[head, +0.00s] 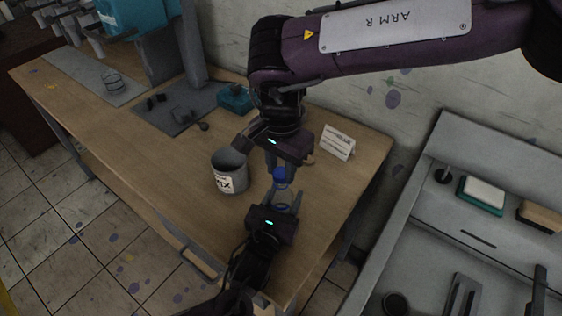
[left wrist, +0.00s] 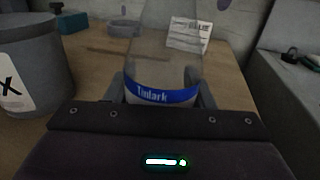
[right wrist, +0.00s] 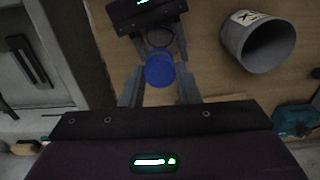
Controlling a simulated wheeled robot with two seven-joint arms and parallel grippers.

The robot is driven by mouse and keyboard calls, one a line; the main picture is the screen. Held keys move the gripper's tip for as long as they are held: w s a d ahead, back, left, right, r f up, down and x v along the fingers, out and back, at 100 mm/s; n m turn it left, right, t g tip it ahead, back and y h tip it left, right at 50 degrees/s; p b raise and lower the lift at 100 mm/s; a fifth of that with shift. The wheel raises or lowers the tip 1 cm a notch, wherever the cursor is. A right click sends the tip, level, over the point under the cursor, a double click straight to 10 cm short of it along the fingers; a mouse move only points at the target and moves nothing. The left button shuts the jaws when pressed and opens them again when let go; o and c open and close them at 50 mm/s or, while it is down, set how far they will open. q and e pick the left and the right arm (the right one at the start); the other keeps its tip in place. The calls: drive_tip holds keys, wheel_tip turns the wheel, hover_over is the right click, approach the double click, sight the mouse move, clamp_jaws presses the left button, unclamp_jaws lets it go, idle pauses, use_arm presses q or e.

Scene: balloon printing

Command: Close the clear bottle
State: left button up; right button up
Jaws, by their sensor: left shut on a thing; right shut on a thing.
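The clear bottle (head: 283,196) stands upright on the wooden table in the head view. Its clear body and blue "Tinlark" label (left wrist: 162,96) fill the middle of the left wrist view. My left gripper (head: 282,205) is shut around the bottle's lower body. The blue cap (head: 280,174) is at the bottle's top; it shows from above in the right wrist view (right wrist: 159,70). My right gripper (head: 279,168) comes from above and is shut on the blue cap. Whether the cap is fully seated on the neck cannot be told.
A grey pot (head: 229,172) with a white label stands close left of the bottle. A white sign card (head: 338,143) stands behind to the right. A teal block (head: 235,97) and a grey mat (head: 172,107) lie farther back. A grey sink unit (head: 440,200) is at the right.

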drive_tip(key=shift+f, duration=0.55)
idle(0.4)
